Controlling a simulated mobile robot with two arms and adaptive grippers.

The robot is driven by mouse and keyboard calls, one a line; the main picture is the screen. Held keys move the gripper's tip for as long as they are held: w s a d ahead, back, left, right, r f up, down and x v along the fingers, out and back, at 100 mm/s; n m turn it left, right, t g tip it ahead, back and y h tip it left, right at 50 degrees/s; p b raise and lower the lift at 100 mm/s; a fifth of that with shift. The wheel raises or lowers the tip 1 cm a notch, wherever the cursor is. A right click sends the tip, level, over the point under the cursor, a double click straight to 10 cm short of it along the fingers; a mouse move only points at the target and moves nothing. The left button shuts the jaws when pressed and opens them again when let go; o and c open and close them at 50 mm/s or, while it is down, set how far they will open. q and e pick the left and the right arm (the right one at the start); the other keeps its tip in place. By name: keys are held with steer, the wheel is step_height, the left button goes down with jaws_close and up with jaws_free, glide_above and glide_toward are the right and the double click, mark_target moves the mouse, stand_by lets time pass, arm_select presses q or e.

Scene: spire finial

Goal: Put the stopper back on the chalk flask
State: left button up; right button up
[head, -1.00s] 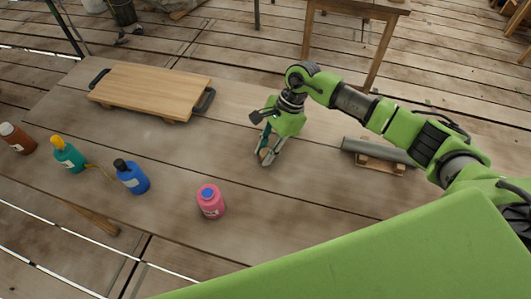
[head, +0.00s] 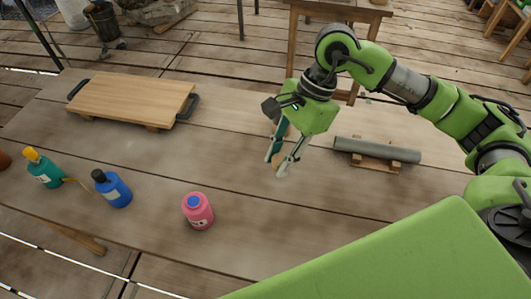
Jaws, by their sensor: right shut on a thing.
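My right gripper (head: 279,167) hangs over the middle of the table, fingers pointing down. It is shut on a small tan-brown piece (head: 278,157), mostly hidden between the fingers; it looks like a stopper. I cannot make out a chalk-coloured flask in the head view. A pink flask (head: 198,213) with a blue top stands upright to the left of and nearer than my right gripper, apart from it. My left gripper is not in view.
A blue bottle (head: 116,191) with a black cap and a teal bottle (head: 46,174) with a yellow cap stand at left. A brown bottle (head: 4,160) is cut off by the edge. A wooden board (head: 133,98) lies at back left. A grey cylinder (head: 377,150) rests on a wooden cradle at right.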

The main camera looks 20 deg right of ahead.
steer(key=shift+s+d+r, duration=0.15)
steer(key=shift+s+r, duration=0.2)
steer(key=shift+s, duration=0.4)
steer(key=shift+s+d+r, duration=0.15)
steer(key=shift+s+r, duration=0.15)
steer(key=shift+s, duration=0.45)
